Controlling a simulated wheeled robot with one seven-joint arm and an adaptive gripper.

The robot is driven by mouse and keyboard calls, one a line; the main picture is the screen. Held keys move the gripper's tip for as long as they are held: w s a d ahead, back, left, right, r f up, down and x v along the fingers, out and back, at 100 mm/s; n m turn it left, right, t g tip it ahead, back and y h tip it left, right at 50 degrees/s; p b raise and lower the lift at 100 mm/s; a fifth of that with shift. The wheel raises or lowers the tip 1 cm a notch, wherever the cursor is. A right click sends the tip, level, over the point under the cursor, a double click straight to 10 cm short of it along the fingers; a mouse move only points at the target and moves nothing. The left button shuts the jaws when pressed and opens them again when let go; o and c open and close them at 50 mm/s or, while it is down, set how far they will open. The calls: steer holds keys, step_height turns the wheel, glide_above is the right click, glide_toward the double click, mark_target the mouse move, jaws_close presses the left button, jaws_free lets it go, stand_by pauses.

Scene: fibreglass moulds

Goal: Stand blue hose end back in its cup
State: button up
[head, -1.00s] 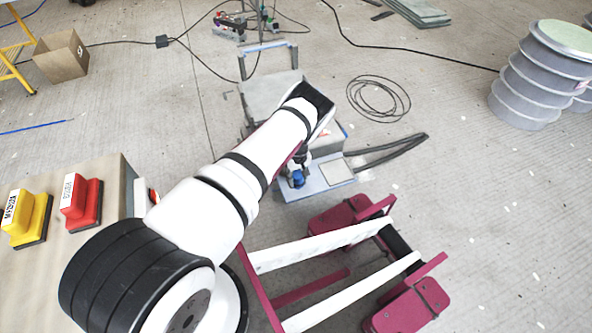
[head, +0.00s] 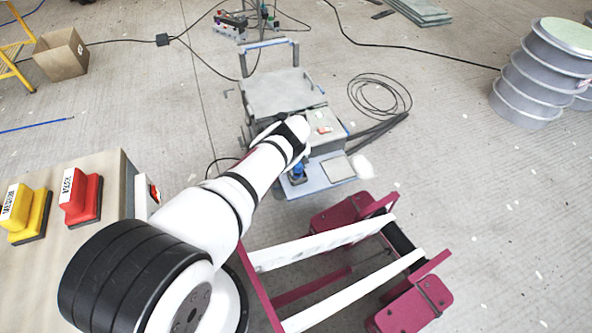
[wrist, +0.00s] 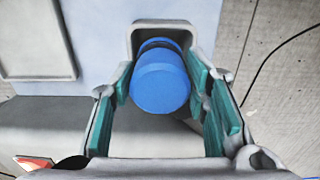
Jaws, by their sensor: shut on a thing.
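The blue hose end (wrist: 160,82) is between the green pads of my gripper (wrist: 162,76) in the wrist view, with its rounded blue face towards the camera. My gripper is shut on it. The grey cup (wrist: 133,38) frames its far end. I cannot tell how deep the hose end sits in the cup. In the head view the blue hose end (head: 298,169) shows small below my wrist, at the cup (head: 296,180) on the pale blue platform (head: 319,180). My arm hides most of my gripper there.
A grey cart-like machine (head: 284,92) stands behind the platform. A maroon frame with white rails (head: 330,240) lies in front. Yellow (head: 28,212) and red (head: 82,197) blocks are on a bench at left. Coiled cable (head: 380,95) lies on the floor, which is open at right.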

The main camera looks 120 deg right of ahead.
steer(key=shift+w+f+b, duration=0.15)
steer(key=shift+f+b, duration=0.35)
steer(key=shift+f, duration=0.15)
steer(key=shift+f+b, duration=0.1)
steer(key=shift+b, duration=0.3)
steer(key=o, duration=1)
steer(key=shift+r+p, duration=0.2)
steer(key=shift+p, duration=0.25)
steer(key=shift+d+r+p, duration=0.1)
steer(key=shift+r+p, duration=0.6)
steer(key=shift+p, duration=0.15)
steer(key=r+p, duration=0.2)
steer(key=shift+s+p, duration=0.2)
steer(key=shift+p, duration=0.15)
steer(key=shift+w+r, duration=0.15)
steer(key=shift+r, duration=4.1)
